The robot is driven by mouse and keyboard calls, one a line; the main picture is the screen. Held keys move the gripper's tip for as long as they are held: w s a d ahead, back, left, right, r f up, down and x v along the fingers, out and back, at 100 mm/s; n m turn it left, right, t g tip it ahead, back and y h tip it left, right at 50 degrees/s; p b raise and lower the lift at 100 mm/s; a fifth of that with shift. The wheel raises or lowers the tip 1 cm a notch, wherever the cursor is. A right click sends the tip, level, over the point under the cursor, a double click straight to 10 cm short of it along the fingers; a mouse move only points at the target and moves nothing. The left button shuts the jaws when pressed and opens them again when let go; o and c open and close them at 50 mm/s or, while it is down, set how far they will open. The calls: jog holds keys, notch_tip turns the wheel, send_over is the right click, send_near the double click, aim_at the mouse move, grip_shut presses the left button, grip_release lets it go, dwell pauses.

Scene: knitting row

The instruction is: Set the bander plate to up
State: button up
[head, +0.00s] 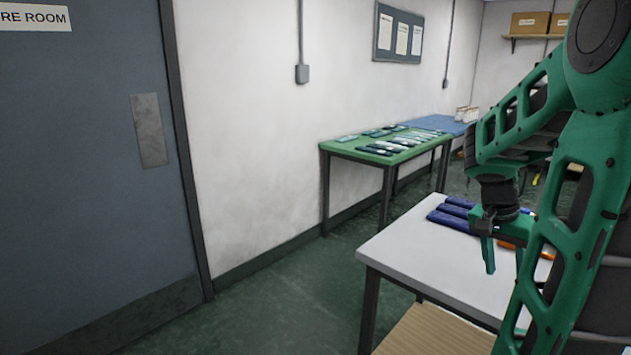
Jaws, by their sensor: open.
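I cannot make out a bander plate or its setting in the head view. My gripper (504,262) hangs at the right, pointing down, with its fingers apart and nothing seen between them. It is in front of or above the white table (415,248); the exact height is unclear. My green arm covers much of the right side and hides what lies behind it.
Blue objects (450,220) and a partly hidden orange object (545,254) lie on the white table. A green table (352,153) with several flat pieces and a blue table (436,122) stand along the wall. A closed grey door (85,150) is left. Floor (285,290) between is clear.

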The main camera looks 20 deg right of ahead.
jog(key=s+a+n+y, duration=0.1)
jog(key=a+n, duration=0.1)
jog(key=a, duration=0.4)
jog(key=s+a+n+t+y, duration=0.1)
jog(key=s+a+n, duration=0.1)
jog(key=a, duration=0.4)
jog(key=shift+a+f+n, duration=0.15)
jog(key=shift+f+n, duration=0.05)
jog(key=shift+n, duration=0.4)
jog(key=s+a+n, duration=0.1)
jog(key=a, duration=0.1)
jog(key=s+a+n+y, duration=0.1)
jog(key=a+n, duration=0.1)
jog(key=a, duration=0.1)
jog(key=s+a+n, duration=0.1)
jog(key=s+a, duration=0.1)
jog(key=a, duration=0.1)
jog(key=shift+a+f+y, duration=0.15)
jog(key=shift+f+y, duration=0.15)
jog(key=shift+f, duration=0.1)
jog(key=shift+c, duration=0.5)
jog(key=shift+s+a+n, duration=0.1)
jog(key=shift+a+n, duration=0.15)
jog(key=shift+n, duration=0.05)
jog(key=c, duration=1.1)
grip_shut()
